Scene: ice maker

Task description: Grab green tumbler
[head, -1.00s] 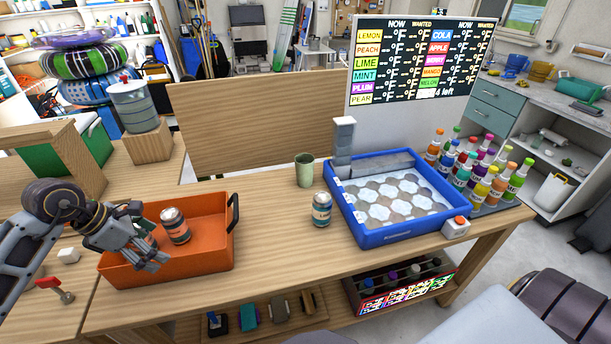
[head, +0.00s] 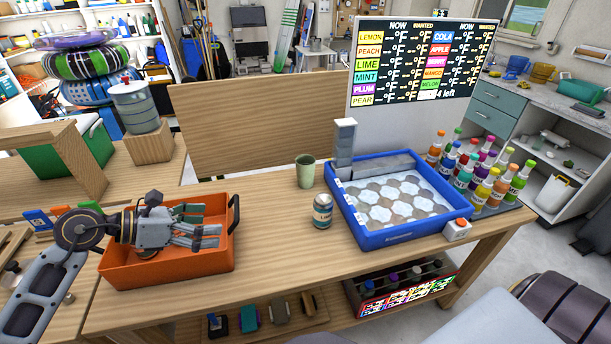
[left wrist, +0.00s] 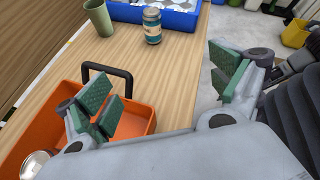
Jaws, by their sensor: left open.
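The green tumbler (head: 305,171) stands upright on the wooden table, left of the blue tray. It also shows at the top left of the left wrist view (left wrist: 98,17). My left gripper (head: 212,228) is over the orange bin, its fingers pointing right toward the bin's handle side. In the left wrist view its green-padded fingers (left wrist: 165,93) are spread wide with nothing between them. The gripper is apart from the tumbler, which lies beyond the fingers. My right gripper is not in view.
A jar (head: 322,210) stands on the table just right of and nearer than the tumbler. The orange bin (head: 170,263) has a raised black handle (head: 234,213) and holds a can (left wrist: 38,164). The blue tray (head: 400,238) and several bottles (head: 480,172) stand to the right.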

